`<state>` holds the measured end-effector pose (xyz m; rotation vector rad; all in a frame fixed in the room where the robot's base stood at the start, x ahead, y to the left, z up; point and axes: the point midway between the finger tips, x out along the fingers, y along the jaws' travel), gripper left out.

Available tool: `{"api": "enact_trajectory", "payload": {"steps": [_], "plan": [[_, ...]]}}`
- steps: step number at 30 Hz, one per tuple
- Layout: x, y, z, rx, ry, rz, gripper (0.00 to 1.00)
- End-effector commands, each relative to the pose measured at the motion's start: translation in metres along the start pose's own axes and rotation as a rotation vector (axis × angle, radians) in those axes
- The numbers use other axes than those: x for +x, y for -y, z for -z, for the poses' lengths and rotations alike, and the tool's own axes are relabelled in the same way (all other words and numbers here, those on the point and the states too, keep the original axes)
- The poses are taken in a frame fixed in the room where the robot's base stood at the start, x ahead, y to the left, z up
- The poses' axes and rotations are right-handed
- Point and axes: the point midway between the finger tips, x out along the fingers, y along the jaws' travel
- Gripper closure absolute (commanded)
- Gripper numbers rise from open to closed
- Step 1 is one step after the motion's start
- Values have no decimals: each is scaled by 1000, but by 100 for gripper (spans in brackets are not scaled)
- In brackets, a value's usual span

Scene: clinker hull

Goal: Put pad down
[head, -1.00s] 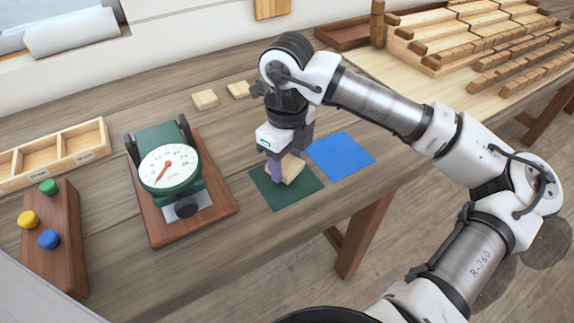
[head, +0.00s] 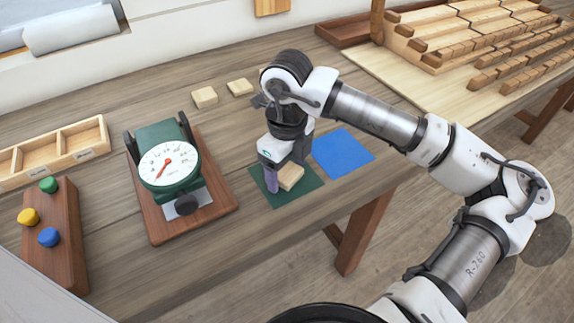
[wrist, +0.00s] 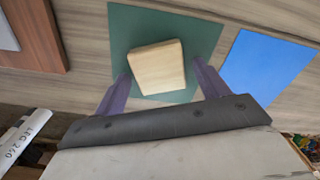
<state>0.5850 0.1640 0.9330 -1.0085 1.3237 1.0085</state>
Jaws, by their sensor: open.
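The wooden pad (head: 290,177) is a pale square block lying flat on the green mat (head: 310,187). In the wrist view the pad (wrist: 157,67) lies within the green mat (wrist: 120,30), turned slightly. My gripper (head: 277,180) is over the mat, just beside the pad in the head view. In the wrist view its purple fingers (wrist: 162,88) are spread wide, one on each side of the pad's near end, with gaps showing. The gripper is open and holds nothing.
A blue mat (head: 343,153) lies right of the green one. Two similar pads (head: 205,97) lie behind. A green dial scale (head: 168,165) on a wooden board and a block with coloured buttons (head: 52,235) stand left. The bench's front edge is close.

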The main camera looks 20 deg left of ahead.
Motion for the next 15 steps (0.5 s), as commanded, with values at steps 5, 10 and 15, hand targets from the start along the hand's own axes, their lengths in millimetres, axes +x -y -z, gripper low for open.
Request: {"api": "enact_trajectory", "payload": {"steps": [5, 10, 15], "plan": [[-4, 0, 0, 0, 0, -1, 26], [-25, 1, -1, 0, 2, 4, 26], [-63, 1, -1, 1, 1, 5, 26]]}}
